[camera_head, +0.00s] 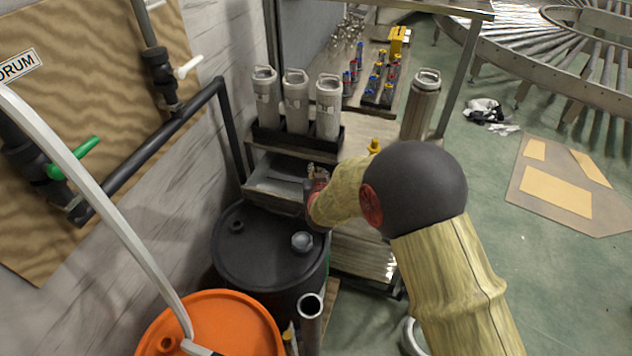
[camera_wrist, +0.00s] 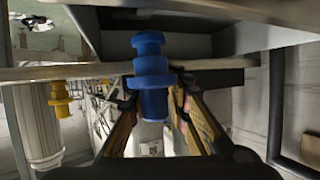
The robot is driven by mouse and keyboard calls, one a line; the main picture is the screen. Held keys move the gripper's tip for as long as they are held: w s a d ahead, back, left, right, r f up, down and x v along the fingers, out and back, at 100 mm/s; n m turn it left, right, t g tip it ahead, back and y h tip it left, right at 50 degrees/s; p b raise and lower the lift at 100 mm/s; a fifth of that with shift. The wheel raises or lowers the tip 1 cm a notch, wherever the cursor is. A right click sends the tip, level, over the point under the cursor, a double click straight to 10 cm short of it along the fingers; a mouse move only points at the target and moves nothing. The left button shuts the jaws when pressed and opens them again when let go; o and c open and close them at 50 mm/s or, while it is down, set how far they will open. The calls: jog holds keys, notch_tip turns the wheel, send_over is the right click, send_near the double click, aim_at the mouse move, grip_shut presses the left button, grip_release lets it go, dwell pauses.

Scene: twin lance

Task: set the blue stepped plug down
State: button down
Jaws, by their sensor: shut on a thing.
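The blue stepped plug (camera_wrist: 150,78) is in the middle of the wrist view, its stacked round steps clear of other things as far as I can see. My gripper (camera_wrist: 157,105) is shut on it, with one finger on each side of its lower part. In the head view my gripper (camera_head: 316,182) is at the shelf unit, above the back of the black drum; the plug is hidden there.
A yellow plug (camera_head: 375,146) and a grey canister (camera_head: 420,108) stand on the shelf unit right of my gripper. Three canisters (camera_head: 296,102) stand in a black tray behind. Several coloured plugs (camera_head: 378,80) are further back. A black drum (camera_head: 262,262) and an orange drum (camera_head: 225,325) are in front.

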jog(key=f, duration=0.1)
jog(key=f+b, duration=0.2)
jog(key=f, duration=0.1)
jog(key=shift+w+a, duration=0.2)
jog(key=shift+w, duration=0.1)
jog(key=shift+r, duration=0.1)
jog(key=shift+f+b, duration=0.35)
jog(key=shift+f, duration=0.2)
jog(key=shift+f, duration=0.1)
jog(key=c, duration=1.6)
grip_release()
